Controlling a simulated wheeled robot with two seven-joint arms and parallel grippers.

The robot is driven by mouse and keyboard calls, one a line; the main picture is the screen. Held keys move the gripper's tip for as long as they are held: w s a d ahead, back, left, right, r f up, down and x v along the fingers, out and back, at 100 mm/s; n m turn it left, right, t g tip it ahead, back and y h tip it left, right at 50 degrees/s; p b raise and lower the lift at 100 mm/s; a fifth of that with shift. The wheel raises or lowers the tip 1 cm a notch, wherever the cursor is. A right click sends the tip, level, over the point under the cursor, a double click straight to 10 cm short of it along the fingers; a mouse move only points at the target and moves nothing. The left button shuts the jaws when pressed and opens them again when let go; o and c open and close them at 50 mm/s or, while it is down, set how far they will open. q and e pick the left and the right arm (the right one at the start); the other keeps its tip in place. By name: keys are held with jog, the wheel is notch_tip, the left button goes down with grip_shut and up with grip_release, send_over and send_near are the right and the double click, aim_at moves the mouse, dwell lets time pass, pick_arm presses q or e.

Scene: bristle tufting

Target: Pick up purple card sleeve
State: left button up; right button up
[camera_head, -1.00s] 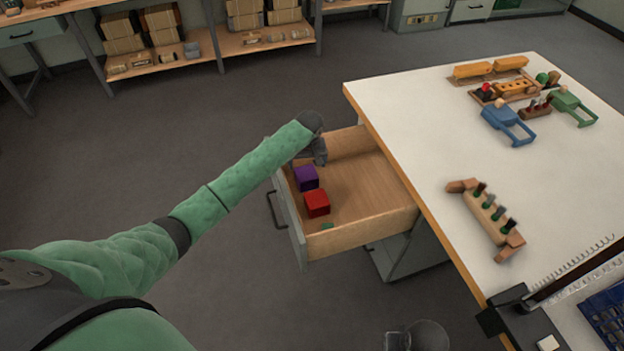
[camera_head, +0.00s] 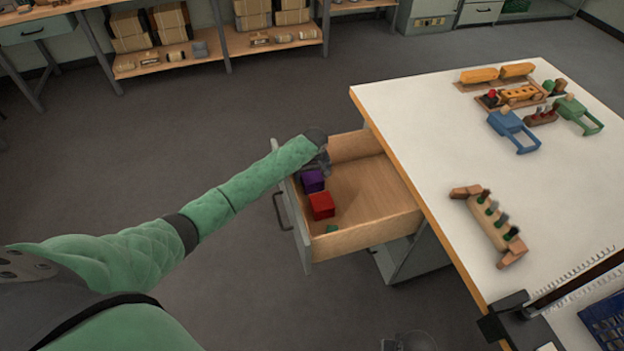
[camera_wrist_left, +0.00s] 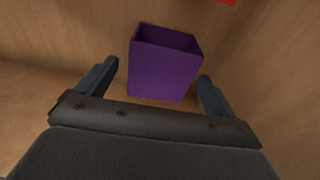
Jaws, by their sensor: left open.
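The purple card sleeve (camera_head: 313,181) is a small open-topped box standing in the open drawer, near its front. In the left wrist view the purple card sleeve (camera_wrist_left: 165,68) lies ahead of and between the fingers of my left gripper (camera_wrist_left: 158,78). The fingers are apart, one on each side of it, with a gap visible at the left. I cannot tell whether the right finger touches it. In the head view my left gripper (camera_head: 324,162) is down in the drawer beside the sleeve, partly hidden by its own wrist.
The wooden drawer (camera_head: 365,185) is pulled out from under the white table (camera_head: 430,130). A red box (camera_head: 321,206) stands close to the sleeve, with a small green item (camera_head: 332,229) near it. The drawer's right part is clear. A peg block (camera_head: 490,222) is on the table.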

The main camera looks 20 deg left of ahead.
pick_arm(q)
jog(key=shift+w+f, duration=0.1)
jog(key=shift+f, duration=0.8)
pick_arm(e)
jog(key=shift+s+f, duration=0.1)
jog(key=shift+f, duration=0.7)
pick_arm(q)
jog(key=shift+a, duration=0.1)
jog(key=c, duration=1)
jog(key=shift+c, duration=0.2)
jog(key=shift+r, duration=0.1)
